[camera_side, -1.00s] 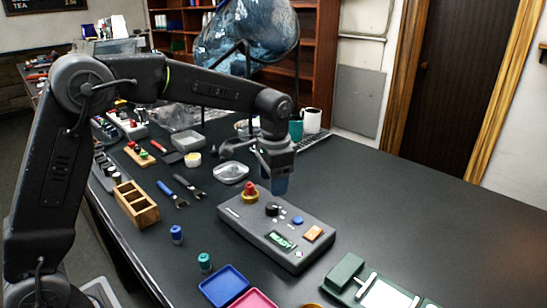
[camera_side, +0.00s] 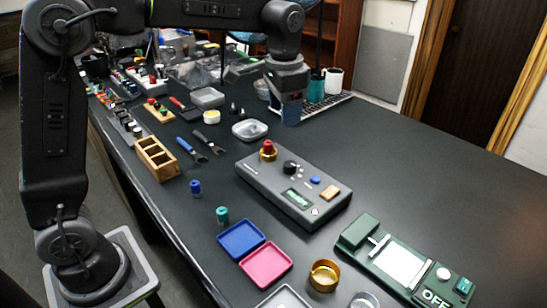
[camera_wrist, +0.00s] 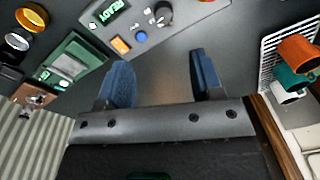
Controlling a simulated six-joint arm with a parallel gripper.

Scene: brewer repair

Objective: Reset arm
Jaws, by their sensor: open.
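My gripper (camera_side: 291,112) hangs above the dark table behind the grey control box, pointing down and holding nothing. In the wrist view its two blue fingers (camera_wrist: 160,80) are spread apart with bare table between them. The control box (camera_side: 262,180) has a red button on a yellow ring (camera_side: 268,150), a black knob (camera_side: 291,167), a blue button (camera_side: 315,180), an orange switch (camera_side: 330,192) and a small display (camera_side: 297,198). In the wrist view the display (camera_wrist: 113,11) shows green text like READY. My gripper is apart from the box.
A green device marked OFF (camera_side: 357,233) stands at the front right. Blue (camera_side: 240,239) and pink (camera_side: 265,265) trays and a brass ring (camera_side: 324,275) lie in front. A wooden holder (camera_side: 157,158) is at left. Mugs (camera_side: 333,80) stand behind my gripper. The right table is clear.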

